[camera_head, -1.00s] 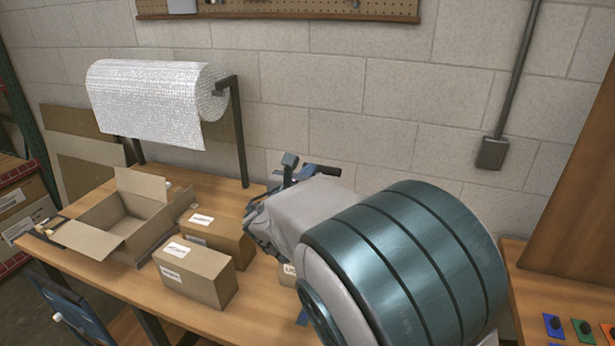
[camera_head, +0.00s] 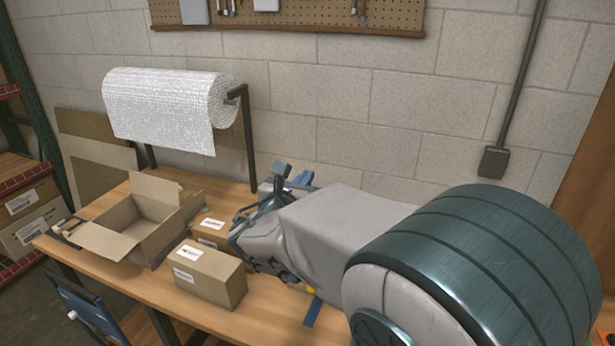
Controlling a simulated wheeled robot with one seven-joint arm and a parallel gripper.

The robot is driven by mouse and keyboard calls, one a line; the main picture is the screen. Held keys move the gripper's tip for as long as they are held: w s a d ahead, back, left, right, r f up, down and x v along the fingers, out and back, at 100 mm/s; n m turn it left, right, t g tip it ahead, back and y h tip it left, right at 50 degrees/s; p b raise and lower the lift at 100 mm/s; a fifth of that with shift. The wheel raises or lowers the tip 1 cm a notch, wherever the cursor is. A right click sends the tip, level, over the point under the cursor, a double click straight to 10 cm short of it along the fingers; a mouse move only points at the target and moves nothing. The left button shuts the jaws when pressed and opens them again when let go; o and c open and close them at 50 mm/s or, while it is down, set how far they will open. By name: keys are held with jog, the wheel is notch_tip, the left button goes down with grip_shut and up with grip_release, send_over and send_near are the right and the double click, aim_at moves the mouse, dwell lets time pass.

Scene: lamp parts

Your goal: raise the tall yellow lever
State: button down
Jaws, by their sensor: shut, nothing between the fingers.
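The tall yellow lever cannot be made out as a whole. A small yellow spot (camera_head: 311,290) shows just below my arm, on the table beside a blue strip (camera_head: 313,311); I cannot tell whether it is part of the lever. My grey and teal arm reaches in from the lower right and covers that part of the table. The arm's wrist end is over the table, right of the cardboard boxes. My gripper's fingers cannot be picked out there and seem hidden behind the wrist.
An open cardboard box (camera_head: 136,227) and two closed cartons, one in front (camera_head: 207,277) and one behind (camera_head: 209,230), stand on the wooden table (camera_head: 262,318). A bubble-wrap roll (camera_head: 172,108) hangs on a black stand at the back. A block wall lies behind.

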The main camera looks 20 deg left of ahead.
jog(key=s+d+f+m+g+h+b, duration=0.1)
jog(key=s+d+f+m+g+h, duration=0.15)
jog(key=d+m, duration=0.45)
jog(key=s+d+f+m+g+h+b, duration=0.1)
jog(key=d+f+m+g, duration=0.15)
jog(key=d, duration=0.75)
jog(key=s+d+f+m+g+h+b, duration=0.1)
jog(key=d+f+m+g, duration=0.1)
jog(key=d+m+g, duration=0.5)
jog(key=s+d+f+m+y+b, duration=0.1)
jog(key=s+d+f+m+y, duration=0.2)
jog(key=s+m, duration=0.5)
jog(key=s+d+f+m+g+y+b, duration=0.1)
jog(key=s+d+f+m+y, duration=0.2)
jog(key=s+m, duration=0.6)
jog(key=shift+s+d+f+b, duration=0.35)
jog(key=shift+s+d+f, duration=0.35)
jog(key=shift+d, duration=0.45)
jog(key=c, duration=1.8)
grip_release()
jog(key=shift+s+a+m, duration=0.1)
jog(key=shift+s+m, duration=0.1)
jog(key=shift+m, duration=0.35)
jog(key=o, duration=0.5)
jog(key=shift+c, duration=0.5)
